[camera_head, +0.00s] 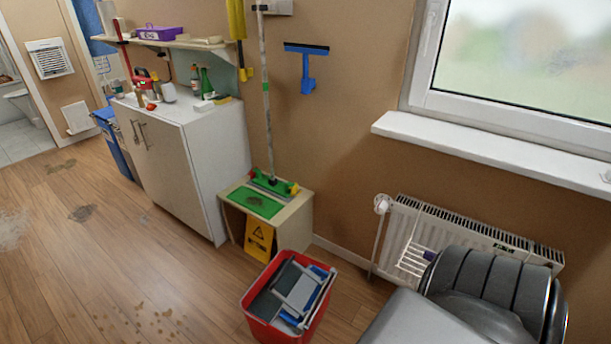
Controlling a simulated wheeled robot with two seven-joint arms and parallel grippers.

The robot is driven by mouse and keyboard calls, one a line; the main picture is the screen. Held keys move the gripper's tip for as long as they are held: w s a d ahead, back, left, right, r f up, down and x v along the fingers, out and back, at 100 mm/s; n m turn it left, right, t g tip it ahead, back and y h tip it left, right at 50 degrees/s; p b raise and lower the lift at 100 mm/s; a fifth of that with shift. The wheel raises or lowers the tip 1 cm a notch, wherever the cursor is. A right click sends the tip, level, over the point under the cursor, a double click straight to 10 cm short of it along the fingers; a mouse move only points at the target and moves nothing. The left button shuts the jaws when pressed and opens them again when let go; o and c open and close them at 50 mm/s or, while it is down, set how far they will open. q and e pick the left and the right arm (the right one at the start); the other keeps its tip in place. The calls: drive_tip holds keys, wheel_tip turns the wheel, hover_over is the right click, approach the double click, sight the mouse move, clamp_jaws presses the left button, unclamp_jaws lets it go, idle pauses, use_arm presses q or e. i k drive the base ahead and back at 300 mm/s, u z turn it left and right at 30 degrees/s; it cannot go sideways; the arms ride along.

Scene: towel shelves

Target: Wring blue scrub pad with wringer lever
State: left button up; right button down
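A red bucket (252,327) stands on the floor at the lower middle. A grey wringer (267,303) sits in its top, with a light grey frame-like part (300,288) that may be the lever. Blue shows along the wringer's right side; I cannot tell whether it is the scrub pad or part of the wringer.
A low wooden box (287,222) with green pads and a yellow sign (259,238) stands behind the bucket. A white cabinet (185,165) stands left, a radiator (480,235) right. Floor left is open, with stains.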

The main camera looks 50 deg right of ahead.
sight(294, 304)
drive_tip(key=z, duration=0.85)
drive_tip(key=i, duration=1)
drive_tip(key=u, duration=0.1)
